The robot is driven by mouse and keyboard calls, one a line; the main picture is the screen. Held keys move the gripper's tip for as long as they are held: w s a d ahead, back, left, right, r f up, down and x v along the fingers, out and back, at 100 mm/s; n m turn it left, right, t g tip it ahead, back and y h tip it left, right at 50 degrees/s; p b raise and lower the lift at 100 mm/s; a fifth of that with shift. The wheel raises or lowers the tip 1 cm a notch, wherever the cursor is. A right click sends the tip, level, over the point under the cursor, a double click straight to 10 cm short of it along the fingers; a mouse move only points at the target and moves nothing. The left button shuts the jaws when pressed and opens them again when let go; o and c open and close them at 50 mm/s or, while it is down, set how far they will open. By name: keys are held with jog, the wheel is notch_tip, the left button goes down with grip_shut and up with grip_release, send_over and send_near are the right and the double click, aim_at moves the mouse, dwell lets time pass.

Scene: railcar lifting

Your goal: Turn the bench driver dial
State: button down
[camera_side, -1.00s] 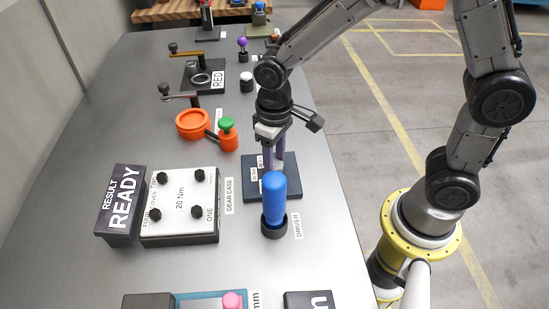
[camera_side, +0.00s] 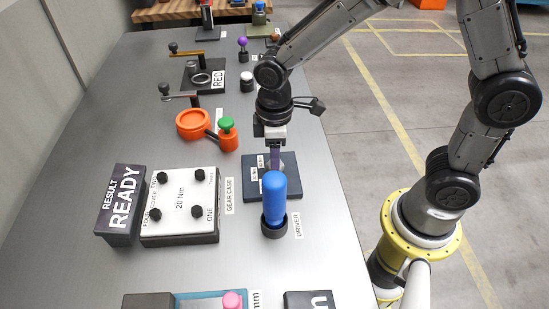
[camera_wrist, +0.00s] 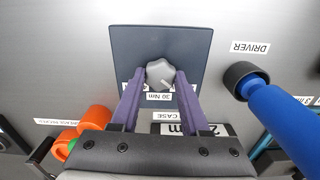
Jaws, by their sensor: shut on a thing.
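The driver dial is a light grey lobed knob (camera_wrist: 160,72) on a dark blue plate (camera_wrist: 118,50), with a "30 Nm" label just below it in the wrist view. In the side view the plate (camera_side: 253,190) lies on the bench, and the dial is mostly hidden by my fingers. My gripper (camera_wrist: 160,76) points down with its purple fingers on both sides of the dial, shut on it. In the side view my gripper (camera_side: 275,160) stands over the plate.
A blue-handled driver (camera_side: 274,192) stands upright in a black holder (camera_side: 274,230) close in front of the plate. The gear case (camera_side: 182,200) and the "RESULT READY" display (camera_side: 121,200) are to the left. An orange dish (camera_side: 193,124) and green-topped orange piece (camera_side: 227,136) lie beyond.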

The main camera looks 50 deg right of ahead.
jog(key=shift+r, duration=0.15)
jog(key=shift+c, duration=2)
grip_release()
notch_tip(320, 180, up, 14)
jog(key=shift+d, duration=0.1)
jog(key=s+d+r+m+t, duration=0.1)
jog(key=s+d+r+t, duration=0.1)
jog(key=s+d+r, duration=0.15)
jog(key=s+d+f+m+t, duration=0.1)
jog(key=s+d+m, duration=0.2)
jog(key=s, duration=0.3)
jog(key=s+d+f+m+t, duration=0.1)
jog(key=s+d+m+t, duration=0.1)
jog(key=s+d+m, duration=0.2)
jog(key=shift+s+f+t, duration=0.3)
jog(key=shift+s, duration=0.7)
